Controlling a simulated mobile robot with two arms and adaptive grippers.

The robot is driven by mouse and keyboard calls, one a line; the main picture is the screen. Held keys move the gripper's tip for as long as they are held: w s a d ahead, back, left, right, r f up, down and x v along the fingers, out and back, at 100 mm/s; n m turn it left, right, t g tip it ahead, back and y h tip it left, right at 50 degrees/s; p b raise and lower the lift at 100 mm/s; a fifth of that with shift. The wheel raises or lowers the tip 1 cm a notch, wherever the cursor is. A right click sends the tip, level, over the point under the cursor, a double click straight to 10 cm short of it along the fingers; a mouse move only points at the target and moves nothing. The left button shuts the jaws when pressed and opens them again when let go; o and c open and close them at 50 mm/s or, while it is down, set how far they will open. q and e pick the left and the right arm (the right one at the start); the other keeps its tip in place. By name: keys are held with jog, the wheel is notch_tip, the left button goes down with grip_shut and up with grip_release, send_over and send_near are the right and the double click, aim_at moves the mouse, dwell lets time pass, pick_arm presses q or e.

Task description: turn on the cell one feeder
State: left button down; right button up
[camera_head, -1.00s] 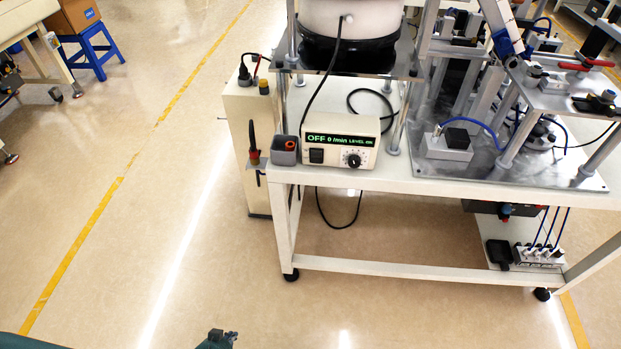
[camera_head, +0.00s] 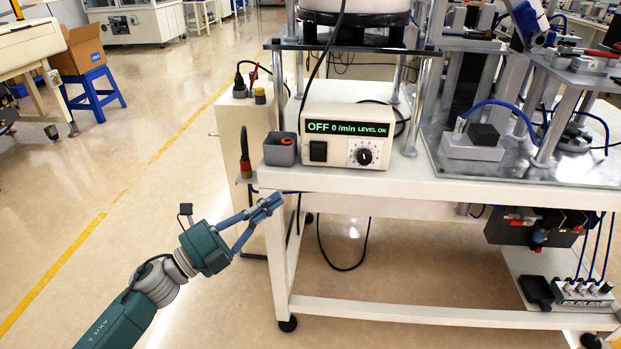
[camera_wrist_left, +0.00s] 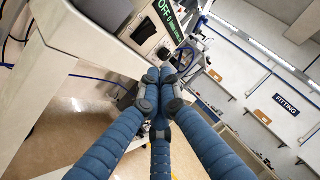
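The feeder control box (camera_head: 345,122) stands on the table below the bowl feeder (camera_head: 360,20). Its display (camera_head: 347,128) reads "OFF 0 /min LEVEL OK". A black rocker switch (camera_head: 318,151) is at its lower left and a round dial (camera_head: 364,152) at its lower right. My left gripper (camera_head: 272,202) is at the table's front left corner, below and left of the box. In the left wrist view its blue fingers meet at the tips (camera_wrist_left: 160,76), empty, with the box (camera_wrist_left: 150,24) beyond them. My right gripper is out of view.
A small grey bin (camera_head: 280,152) stands left of the box near the table edge (camera_head: 400,187). A cream cabinet (camera_head: 232,140) with cables stands left of the table. Fixtures and a metal plate (camera_head: 550,175) fill the right.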

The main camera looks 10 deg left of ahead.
aim_at(318, 154)
pick_arm(q)
jog(key=shift+s+d+r+m, duration=0.15)
jog(key=shift+r+m, duration=0.05)
jog(key=shift+m, duration=0.1)
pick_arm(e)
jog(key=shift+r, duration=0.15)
pick_arm(q)
jog(key=x, duration=0.4)
jog(key=w+a+x, duration=0.1)
jog(key=x, duration=0.3)
jog(key=a+x, duration=0.1)
jog(key=x, duration=0.4)
jog(key=shift+w+r, duration=0.35)
jog(key=shift+r, duration=0.05)
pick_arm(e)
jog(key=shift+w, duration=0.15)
